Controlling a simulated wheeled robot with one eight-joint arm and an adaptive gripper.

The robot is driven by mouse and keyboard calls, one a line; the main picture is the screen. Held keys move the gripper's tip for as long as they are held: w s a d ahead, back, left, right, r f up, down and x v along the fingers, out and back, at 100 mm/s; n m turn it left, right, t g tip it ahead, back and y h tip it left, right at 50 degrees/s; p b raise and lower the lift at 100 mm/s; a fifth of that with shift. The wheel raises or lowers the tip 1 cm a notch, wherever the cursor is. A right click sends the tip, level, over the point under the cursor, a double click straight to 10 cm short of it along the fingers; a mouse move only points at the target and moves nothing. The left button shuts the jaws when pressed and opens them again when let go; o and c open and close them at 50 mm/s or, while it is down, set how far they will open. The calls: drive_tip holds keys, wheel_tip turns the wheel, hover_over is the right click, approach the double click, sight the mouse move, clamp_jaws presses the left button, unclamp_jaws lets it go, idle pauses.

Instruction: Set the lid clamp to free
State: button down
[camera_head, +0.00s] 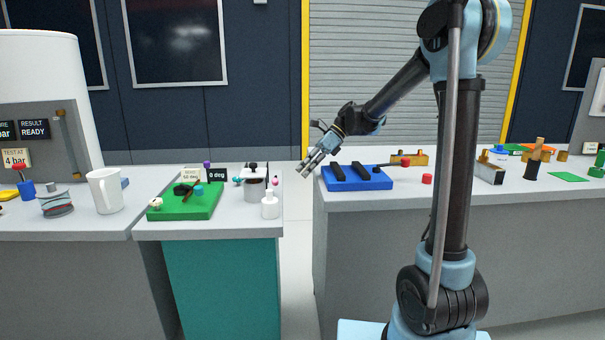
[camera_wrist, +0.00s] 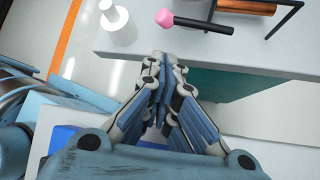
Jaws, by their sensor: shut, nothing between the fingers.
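My gripper (camera_head: 304,172) is shut and empty. It hangs in the air over the gap between the middle bench and the right bench. Its closed fingers (camera_wrist: 166,62) point at the bench edge in the wrist view. A small grey pot with a dark top (camera_head: 254,188) stands on the middle bench, left of my gripper. A pink knob (camera_wrist: 165,17) on a dark bar shows at the top of the wrist view, apart from my fingers. I cannot tell which part is the lid clamp or how it is set.
A white bottle (camera_head: 270,206) stands near the middle bench's right edge; it also shows in the wrist view (camera_wrist: 118,24). A green board (camera_head: 185,209) with small parts lies left of the pot. A blue block (camera_head: 357,184) with black bars lies on the right bench.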

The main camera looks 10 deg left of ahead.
drive_tip(key=x, duration=0.8)
drive_tip(key=shift+s+a, duration=0.2)
drive_tip(key=shift+a, duration=0.15)
drive_tip(key=shift+f, duration=0.1)
drive_tip(key=shift+s+a, duration=0.1)
drive_tip(key=shift+a, duration=0.05)
drive_tip(key=shift+r, duration=0.2)
